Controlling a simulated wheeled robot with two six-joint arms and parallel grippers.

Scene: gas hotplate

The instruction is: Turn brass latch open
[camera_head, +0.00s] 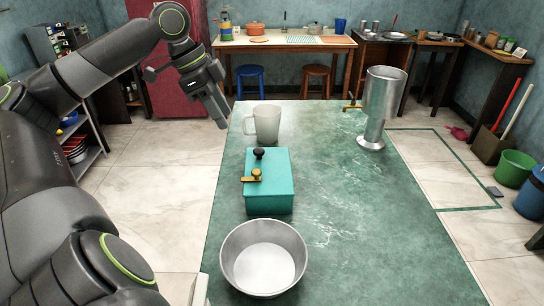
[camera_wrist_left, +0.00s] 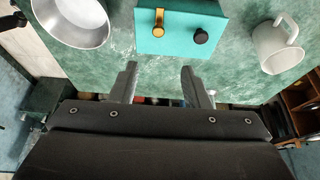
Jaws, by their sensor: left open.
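A teal box (camera_head: 270,198) stands on the green table. A brass latch (camera_head: 251,178) sits on its top near the left edge, with its bar pointing left. A black knob (camera_head: 259,153) is farther back on the same lid. In the left wrist view the latch (camera_wrist_left: 159,21) and knob (camera_wrist_left: 200,37) show on the teal box (camera_wrist_left: 180,47), beyond my fingers. My left gripper (camera_head: 222,113) is open and empty, in the air behind and left of the box, apart from it. It also shows in the left wrist view (camera_wrist_left: 159,72). My right gripper is not in view.
A metal bowl (camera_head: 262,232) is in front of the box and a pale mug (camera_head: 266,120) behind it. The table's right half (camera_head: 345,220) is clear.

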